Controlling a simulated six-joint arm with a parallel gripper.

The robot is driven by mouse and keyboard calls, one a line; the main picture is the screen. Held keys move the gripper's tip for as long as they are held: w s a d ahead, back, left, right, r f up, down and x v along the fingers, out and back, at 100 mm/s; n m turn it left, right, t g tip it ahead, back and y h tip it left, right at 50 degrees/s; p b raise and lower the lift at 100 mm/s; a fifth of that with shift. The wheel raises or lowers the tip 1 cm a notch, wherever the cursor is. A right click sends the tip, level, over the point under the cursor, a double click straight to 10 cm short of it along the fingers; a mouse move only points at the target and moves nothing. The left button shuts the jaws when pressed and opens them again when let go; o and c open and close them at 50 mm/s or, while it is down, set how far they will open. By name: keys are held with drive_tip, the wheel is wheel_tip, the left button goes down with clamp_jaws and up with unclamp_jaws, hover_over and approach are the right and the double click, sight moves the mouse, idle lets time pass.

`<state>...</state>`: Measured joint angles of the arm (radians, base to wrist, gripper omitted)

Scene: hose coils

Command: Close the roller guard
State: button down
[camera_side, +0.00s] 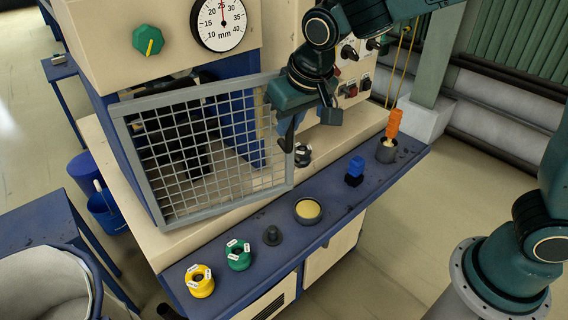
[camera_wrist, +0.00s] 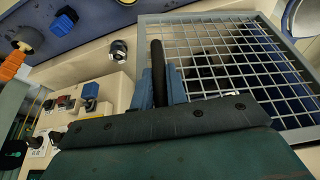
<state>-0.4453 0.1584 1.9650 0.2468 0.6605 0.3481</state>
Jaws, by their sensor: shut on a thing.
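The roller guard (camera_side: 210,150) is a grey-framed wire mesh panel in front of the dark roller opening of the beige and blue machine. It stands at an angle to the machine, and dark rollers show through the mesh. The guard fills the upper right of the wrist view (camera_wrist: 225,50). My gripper (camera_side: 288,128) is at the guard's right edge. In the wrist view, its blue fingers (camera_wrist: 161,88) are shut around a black upright handle (camera_wrist: 157,62) beside the frame. The side view partly hides the grip behind my gripper.
A control panel (camera_side: 350,70) is right of the guard.

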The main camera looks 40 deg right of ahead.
drive_tip(key=w+d+n+y, duration=0.1)
drive_tip(key=w+d+n, duration=0.1)
drive_tip(key=w, duration=0.6)
drive_tip(key=shift+d+n, duration=0.2)
drive_tip(key=shift+n, duration=0.4)
drive_tip(key=c, duration=1.4)
unclamp_jaws()
drive_tip(key=shift+s, duration=0.1)
drive_tip(key=v, duration=1.4)
drive_tip(key=shift+d+f, duration=0.1)
drive_tip(key=shift+d, duration=0.05)
